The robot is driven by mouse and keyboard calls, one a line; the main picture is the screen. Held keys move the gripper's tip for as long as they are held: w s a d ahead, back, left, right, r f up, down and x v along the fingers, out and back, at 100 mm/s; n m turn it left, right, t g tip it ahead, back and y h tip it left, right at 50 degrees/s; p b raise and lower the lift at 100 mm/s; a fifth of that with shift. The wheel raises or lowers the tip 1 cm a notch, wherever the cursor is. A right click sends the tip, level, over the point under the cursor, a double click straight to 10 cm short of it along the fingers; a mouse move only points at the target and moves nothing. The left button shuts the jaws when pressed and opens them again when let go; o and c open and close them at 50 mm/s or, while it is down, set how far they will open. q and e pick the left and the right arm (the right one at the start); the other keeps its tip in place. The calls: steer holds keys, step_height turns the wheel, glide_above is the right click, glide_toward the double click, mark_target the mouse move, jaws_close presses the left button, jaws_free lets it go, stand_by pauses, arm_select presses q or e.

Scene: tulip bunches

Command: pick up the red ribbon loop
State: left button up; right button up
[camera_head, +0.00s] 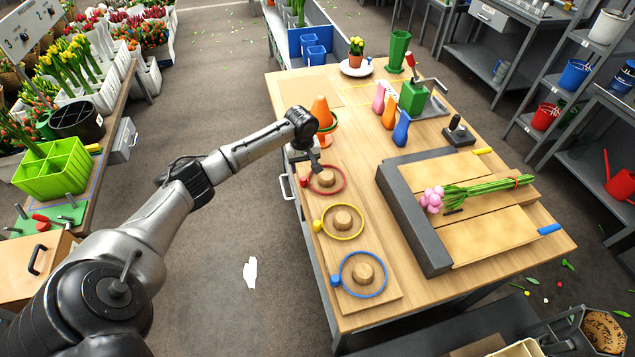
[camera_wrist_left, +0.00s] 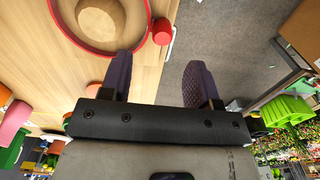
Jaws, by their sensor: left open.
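The red ribbon loop (camera_head: 343,186) lies around a round wooden peg (camera_head: 326,178) on a board at the table's left side. A red tab (camera_head: 304,182) sticks out on the loop's left side. My left gripper (camera_head: 316,166) is above the loop's far edge, pointing down. In the left wrist view, the red loop (camera_wrist_left: 145,12) is at the top left, and its red tab (camera_wrist_left: 162,31) lies beyond the gap between the open fingers (camera_wrist_left: 158,62). The gap is empty. My right gripper is not in view.
A yellow loop (camera_head: 360,224) and a blue loop (camera_head: 383,279) lie around pegs nearer on the same board. An orange cone (camera_head: 321,110) stands just behind the gripper. A grey-edged rack (camera_head: 410,220) holding pink tulips (camera_head: 432,200) is to the right.

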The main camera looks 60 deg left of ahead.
mark_target(304, 185)
arm_select(q)
steer(key=shift+f, duration=0.9)
steer(key=shift+s+a+f+b, duration=0.15)
steer(key=shift+f+b, duration=0.7)
steer(key=shift+f, duration=1.8)
steer(key=shift+c, duration=0.3)
steer(key=c, duration=0.7)
steer(key=shift+c, duration=0.2)
steer(key=shift+r, duration=0.1)
